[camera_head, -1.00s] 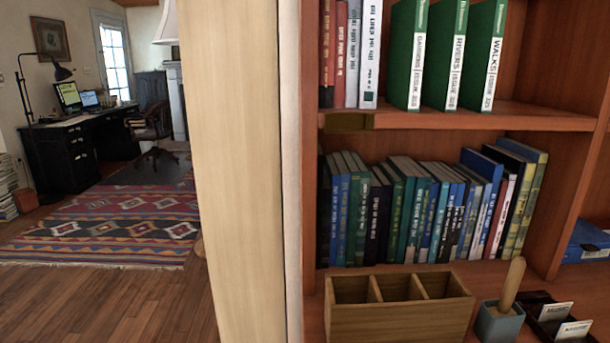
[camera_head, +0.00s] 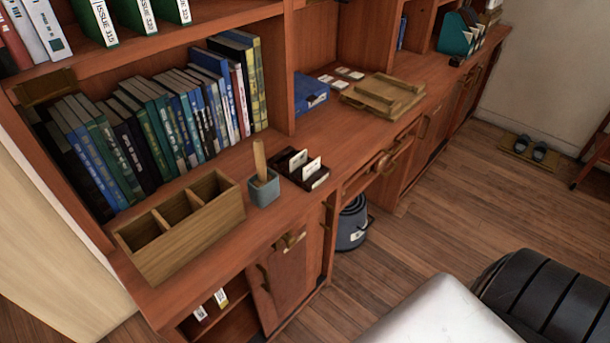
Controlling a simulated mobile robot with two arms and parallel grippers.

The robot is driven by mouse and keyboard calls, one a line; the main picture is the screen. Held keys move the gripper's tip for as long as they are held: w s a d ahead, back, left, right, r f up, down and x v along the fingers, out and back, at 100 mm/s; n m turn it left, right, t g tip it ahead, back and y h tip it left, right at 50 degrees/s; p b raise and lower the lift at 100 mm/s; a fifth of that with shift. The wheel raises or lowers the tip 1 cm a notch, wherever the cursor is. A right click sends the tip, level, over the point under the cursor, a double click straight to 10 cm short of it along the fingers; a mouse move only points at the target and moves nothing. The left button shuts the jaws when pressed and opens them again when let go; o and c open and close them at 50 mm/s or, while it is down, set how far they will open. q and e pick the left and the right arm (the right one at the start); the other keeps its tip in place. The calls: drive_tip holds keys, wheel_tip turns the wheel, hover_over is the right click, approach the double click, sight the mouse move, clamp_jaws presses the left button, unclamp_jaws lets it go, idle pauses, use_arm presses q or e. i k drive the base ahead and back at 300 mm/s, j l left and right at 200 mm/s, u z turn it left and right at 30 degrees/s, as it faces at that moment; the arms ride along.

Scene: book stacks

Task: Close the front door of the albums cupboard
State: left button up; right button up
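A wooden cupboard door (camera_head: 290,283) with a curved metal handle shows low in the bookcase, in the lower left part of the head view. Left of it is an open compartment (camera_head: 232,325) with at least two white-labelled spines (camera_head: 221,299) inside. The door's lower end is cut off by the frame edge. I cannot tell for sure how far the door stands open, or whether this is the albums cupboard. Neither gripper is in view.
The counter above holds a wooden divided box (camera_head: 185,225), a blue-grey pot (camera_head: 264,188), a card holder (camera_head: 302,170) and a wooden tray (camera_head: 384,95). A dark bin (camera_head: 352,225) stands in the kneehole.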

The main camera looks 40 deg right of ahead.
sight(293, 280)
drive_tip(key=z, duration=0.9)
drive_tip(key=l, duration=0.35)
drive_tip(key=z, duration=0.05)
